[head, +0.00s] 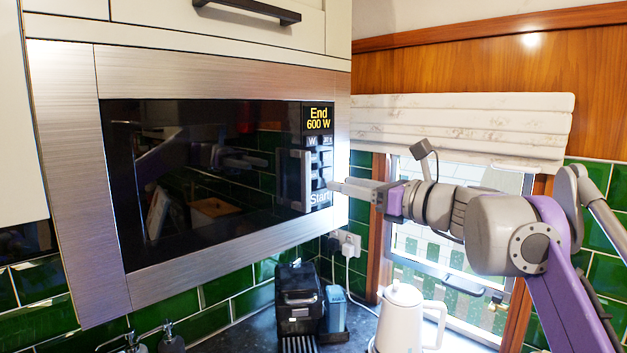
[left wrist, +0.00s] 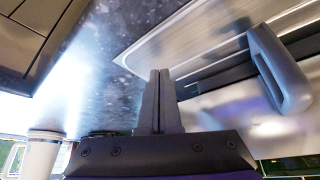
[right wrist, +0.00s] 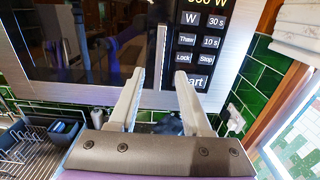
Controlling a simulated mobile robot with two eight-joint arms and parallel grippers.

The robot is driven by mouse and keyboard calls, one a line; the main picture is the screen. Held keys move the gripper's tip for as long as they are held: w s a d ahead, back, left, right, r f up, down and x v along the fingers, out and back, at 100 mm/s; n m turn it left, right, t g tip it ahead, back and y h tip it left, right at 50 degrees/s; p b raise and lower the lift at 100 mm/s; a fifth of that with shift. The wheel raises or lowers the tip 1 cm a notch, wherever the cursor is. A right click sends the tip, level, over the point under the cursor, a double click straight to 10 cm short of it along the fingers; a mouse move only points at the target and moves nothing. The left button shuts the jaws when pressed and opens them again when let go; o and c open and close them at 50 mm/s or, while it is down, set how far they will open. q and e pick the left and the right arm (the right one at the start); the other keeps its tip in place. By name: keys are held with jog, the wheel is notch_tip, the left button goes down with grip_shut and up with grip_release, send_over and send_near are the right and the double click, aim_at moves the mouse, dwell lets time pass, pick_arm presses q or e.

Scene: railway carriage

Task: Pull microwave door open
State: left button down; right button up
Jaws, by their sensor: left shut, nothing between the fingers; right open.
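The microwave (head: 70,150) is built in under a cream cupboard, with a brushed-metal frame and dark glass door (head: 200,190). The door looks shut. Its upright handle (head: 293,180) is at the door's right side, beside the control panel (head: 318,150). My right gripper (head: 335,186) is open, in front of the panel's right side in the head view. In the right wrist view the handle (right wrist: 161,57) appears between the open fingertips (right wrist: 160,74), beyond them; contact is not visible. My left gripper (left wrist: 160,72) is shut and empty in the left wrist view, out of the head view.
A black coffee machine (head: 298,300) and a white kettle (head: 400,315) stand on the worktop below. A window with a blind (head: 460,125) is at right. The left wrist view shows dark speckled worktop (left wrist: 105,75) and a grey loop-shaped handle (left wrist: 290,80).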

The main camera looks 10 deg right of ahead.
aim_at(308, 177)
jog(key=x, duration=0.9)
jog(key=shift+a+p, duration=0.1)
jog(key=shift+p, duration=0.25)
grip_shut()
dwell(0.9)
